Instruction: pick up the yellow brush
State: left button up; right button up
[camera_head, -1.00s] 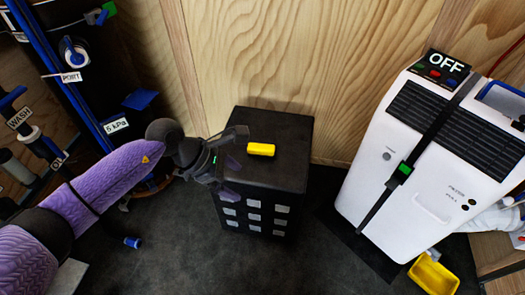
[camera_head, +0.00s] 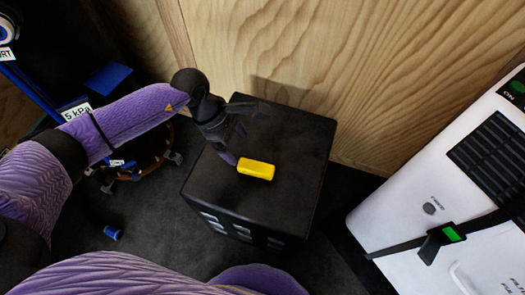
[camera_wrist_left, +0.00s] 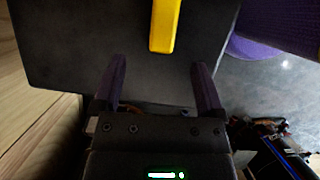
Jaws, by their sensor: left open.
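The yellow brush (camera_head: 256,170) lies on top of a black box-shaped cabinet (camera_head: 290,200); only a plain yellow block shape shows. My left gripper (camera_head: 237,143) is over the cabinet's top, just left of and behind the brush, open and empty. In the left wrist view, the brush (camera_wrist_left: 164,25) is at the top, beyond the two spread fingertips of the gripper (camera_wrist_left: 158,75) and a little right of the midline between them. The brush is apart from the fingers there. A purple part of my other arm shows at the bottom of the head view; its gripper is out of sight.
A white machine (camera_head: 420,200) with a black strap stands to the right of the cabinet. A wooden wall (camera_head: 300,50) rises behind it. Hoses and a blue-marked rack (camera_head: 35,95) are at the left. Dark floor lies in front.

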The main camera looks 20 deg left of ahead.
aim_at(254, 166)
pick_arm(q)
jog(key=b+x, duration=0.2)
jog(key=x, duration=0.1)
jog(key=b+x, duration=0.2)
jog(key=x, duration=0.1)
jog(key=d+b+x, duration=0.1)
jog(key=b+x, duration=0.1)
jog(key=x, duration=0.1)
jog(key=shift+s+f, duration=0.2)
jog(key=shift+s, duration=0.1)
jog(key=shift+d+r, duration=0.1)
jog(key=shift+r, duration=0.15)
pick_arm(e)
jog(key=shift+g, duration=0.4)
jog(key=x, duration=0.2)
jog(key=s+x, duration=0.1)
jog(key=x, duration=0.2)
jog(key=shift+s+a, duration=0.2)
pick_arm(q)
jog(key=shift+f, duration=0.25)
pick_arm(e)
jog(key=shift+f, duration=0.2)
pick_arm(q)
grip_shut()
pick_arm(e)
jog(key=shift+s, duration=0.15)
jog(key=shift+r, duration=0.1)
